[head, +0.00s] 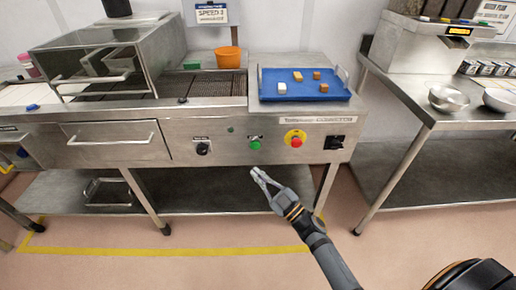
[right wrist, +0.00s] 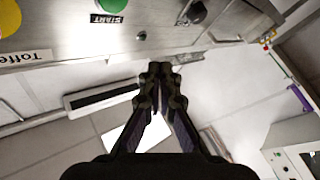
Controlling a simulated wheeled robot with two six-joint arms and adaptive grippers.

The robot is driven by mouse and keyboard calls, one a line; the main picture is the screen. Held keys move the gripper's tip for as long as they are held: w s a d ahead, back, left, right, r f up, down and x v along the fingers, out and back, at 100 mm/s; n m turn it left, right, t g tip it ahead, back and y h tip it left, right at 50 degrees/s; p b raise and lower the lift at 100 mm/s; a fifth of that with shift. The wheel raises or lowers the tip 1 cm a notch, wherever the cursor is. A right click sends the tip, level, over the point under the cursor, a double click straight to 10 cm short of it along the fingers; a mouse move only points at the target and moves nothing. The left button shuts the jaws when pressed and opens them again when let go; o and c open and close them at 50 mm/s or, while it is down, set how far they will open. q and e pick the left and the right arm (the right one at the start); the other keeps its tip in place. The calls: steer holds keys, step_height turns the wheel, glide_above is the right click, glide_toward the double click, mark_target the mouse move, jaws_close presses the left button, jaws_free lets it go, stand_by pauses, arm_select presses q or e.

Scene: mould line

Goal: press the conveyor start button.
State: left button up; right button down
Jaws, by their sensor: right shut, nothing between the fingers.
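The green start button (head: 255,145) is on the steel front panel of the conveyor, right of the middle. It also shows at the top edge of the right wrist view (right wrist: 112,5), above a START label. My right gripper (head: 256,173) is shut and empty, just below the button in the head view and apart from it in the picture. In the right wrist view its fingertips (right wrist: 160,72) are together, below and right of the button. My left gripper is not in view.
A red stop button (head: 296,140) on a yellow plate is right of the green one. Dark knobs (head: 203,148) (head: 334,142) flank them. A blue tray (head: 300,92) with several small blocks sits above. A steel table (head: 440,112) with bowls stands at right.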

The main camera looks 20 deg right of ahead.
steer(key=shift+w, duration=0.1)
steer(key=b, duration=0.3)
glide_toward(250, 145)
steer(key=w+a+r, duration=0.2)
steer(key=a, duration=0.1)
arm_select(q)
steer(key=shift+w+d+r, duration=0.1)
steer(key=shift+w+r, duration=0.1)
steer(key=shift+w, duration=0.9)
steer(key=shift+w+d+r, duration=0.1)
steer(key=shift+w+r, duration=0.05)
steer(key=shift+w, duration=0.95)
arm_select(e)
steer(key=shift+w, duration=0.75)
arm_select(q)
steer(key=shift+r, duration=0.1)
arm_select(e)
steer(key=shift+w, duration=0.4)
